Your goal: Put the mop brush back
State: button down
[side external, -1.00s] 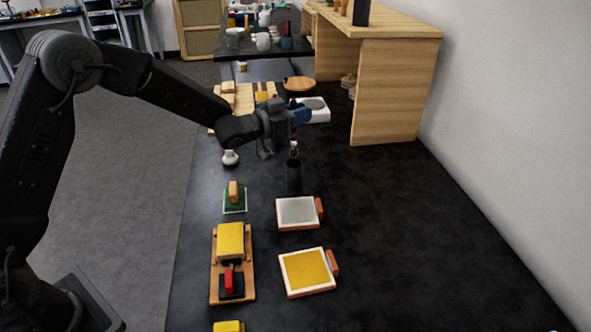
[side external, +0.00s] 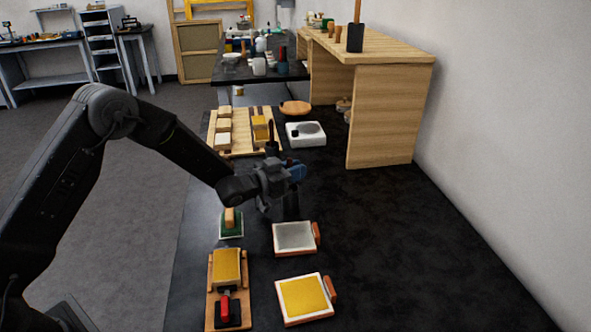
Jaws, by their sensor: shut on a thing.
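My gripper (side external: 292,174), dark with a blue part, is low over the black table in the middle of the view. It is shut on the mop brush, which is mostly hidden by the gripper. A dark upright stem (side external: 271,136) shows just above the gripper; I cannot tell whether it is the brush's handle. A black upright holder (side external: 291,207) stands directly below the gripper, its top hidden. I cannot tell whether the brush's lower end is inside the holder.
Two framed pads, one grey (side external: 294,237) and one yellow (side external: 304,297), lie in front. A green-based block (side external: 231,224) and a wooden board (side external: 212,290) are at left. Behind are a block tray (side external: 240,149), a white dish (side external: 306,140) and a wooden shelf (side external: 385,115). The table's right is clear.

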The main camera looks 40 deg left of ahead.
jog(key=c, duration=1.1)
grip_release()
jog(key=shift+f, duration=0.1)
